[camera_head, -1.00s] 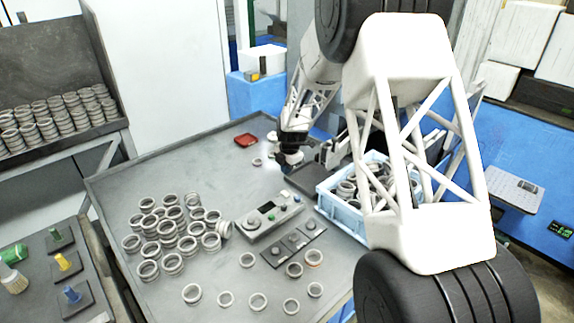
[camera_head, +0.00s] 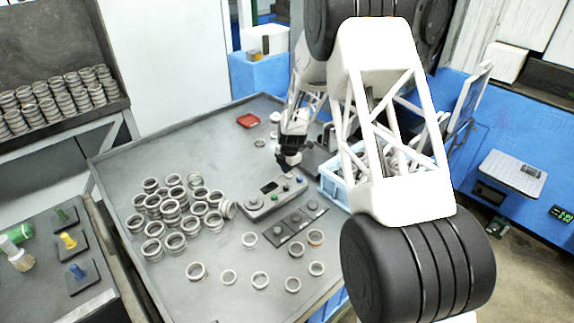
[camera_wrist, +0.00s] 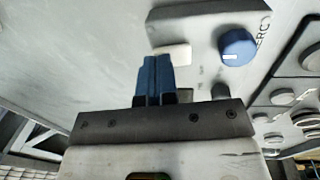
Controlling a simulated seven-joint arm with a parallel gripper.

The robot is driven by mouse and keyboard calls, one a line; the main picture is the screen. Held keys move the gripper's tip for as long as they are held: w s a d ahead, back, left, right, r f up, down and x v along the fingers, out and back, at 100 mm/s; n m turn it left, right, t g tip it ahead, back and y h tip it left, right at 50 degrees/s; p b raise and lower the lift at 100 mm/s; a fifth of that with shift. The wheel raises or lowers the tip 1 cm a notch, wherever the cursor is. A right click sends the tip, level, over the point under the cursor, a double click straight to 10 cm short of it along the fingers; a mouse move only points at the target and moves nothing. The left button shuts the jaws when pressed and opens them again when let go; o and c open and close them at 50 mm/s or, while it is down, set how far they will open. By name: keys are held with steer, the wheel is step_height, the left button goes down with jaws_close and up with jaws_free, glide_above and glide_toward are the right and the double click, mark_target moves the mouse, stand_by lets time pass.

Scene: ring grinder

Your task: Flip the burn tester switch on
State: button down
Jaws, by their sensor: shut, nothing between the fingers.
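The burn tester appears to be the grey control box (camera_head: 262,205) with a dark display and knobs, on the grey table. My gripper (camera_head: 289,167) is above the far right part of this box. In the wrist view my gripper (camera_wrist: 157,62) shows two blue fingers shut together with nothing between them. A pale, switch-like piece (camera_wrist: 174,54) on the panel lies right at the fingertips; I cannot tell whether they touch it or which way it is set. A blue knob (camera_wrist: 237,46) sits to its right. The fingers and gripper body hide part of the panel.
A dark strip with several round buttons (camera_head: 297,219) lies in front of the box. Many metal rings (camera_head: 176,222) are piled to its left, with loose rings in front. A light-blue crate (camera_head: 333,187) stands to the right. A red dish (camera_head: 248,120) lies behind.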

steer(key=shift+f, duration=0.25)
stand_by(0.3)
